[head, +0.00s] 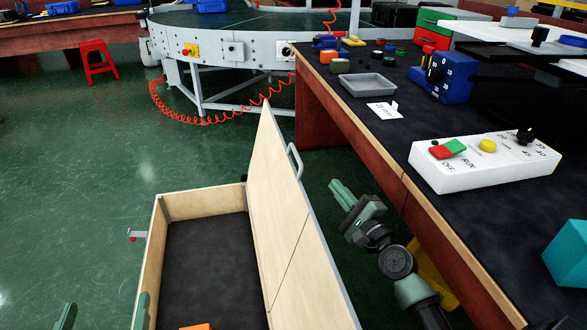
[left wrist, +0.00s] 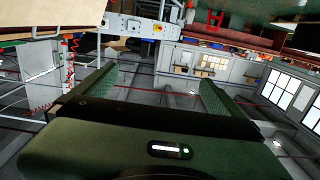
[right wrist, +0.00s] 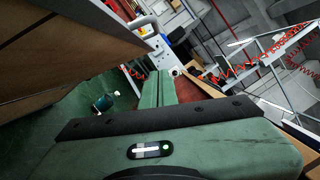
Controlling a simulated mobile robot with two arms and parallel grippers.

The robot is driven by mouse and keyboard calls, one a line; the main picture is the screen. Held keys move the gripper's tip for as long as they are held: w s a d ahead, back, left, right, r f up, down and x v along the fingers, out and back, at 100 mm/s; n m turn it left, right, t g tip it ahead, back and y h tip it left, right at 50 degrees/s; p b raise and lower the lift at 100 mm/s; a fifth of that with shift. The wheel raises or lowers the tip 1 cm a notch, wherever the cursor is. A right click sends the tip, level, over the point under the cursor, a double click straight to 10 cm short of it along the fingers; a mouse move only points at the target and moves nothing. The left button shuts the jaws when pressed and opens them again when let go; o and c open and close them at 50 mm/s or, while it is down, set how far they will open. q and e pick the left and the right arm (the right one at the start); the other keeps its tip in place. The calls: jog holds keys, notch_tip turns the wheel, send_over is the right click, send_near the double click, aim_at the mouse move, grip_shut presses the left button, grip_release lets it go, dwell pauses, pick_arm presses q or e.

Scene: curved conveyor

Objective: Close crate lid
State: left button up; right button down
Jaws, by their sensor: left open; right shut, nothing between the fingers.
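The wooden crate (head: 152,250) stands low in the head view, with a dark floor inside. Its pale lid (head: 285,210) stands raised and steeply tilted along the crate's right side. A grey handle (head: 296,161) is on the lid's outer right face. My right gripper (head: 342,192) is shut and empty, to the right of the lid and apart from it; its fingers (right wrist: 158,88) touch each other in the right wrist view. My left gripper (head: 104,312) is open and empty at the bottom left, by the crate's left wall; its fingers (left wrist: 153,90) are wide apart in the left wrist view.
A workbench (head: 440,215) runs along the right, close to my right arm, bearing a white control box (head: 485,160) and a grey tray (head: 367,85). An orange object (head: 196,327) shows inside the crate. The curved conveyor (head: 240,25) is behind. Green floor lies free at left.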

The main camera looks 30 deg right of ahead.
pick_arm(q)
jog(key=s+a+f+g+y+p, duration=0.2)
jog(key=s+a+f+g+p, duration=0.1)
jog(key=s+f+g, duration=0.6)
jog(key=shift+s+a+f+y, duration=0.2)
jog(key=shift+a+f+y, duration=0.35)
jog(key=shift+f, duration=1.7)
pick_arm(e)
jog(key=w+a+r, duration=0.2)
jog(key=w+a, duration=0.1)
jog(key=w, duration=0.7)
jog(key=shift+w+a+r, duration=0.15)
jog(key=shift+a+r, duration=0.05)
jog(key=shift+r, duration=0.2)
pick_arm(q)
jog(key=shift+a, duration=0.15)
jog(key=shift+s+a+p, duration=0.1)
jog(key=shift+p, duration=0.25)
pick_arm(e)
jog(key=shift+r, duration=0.1)
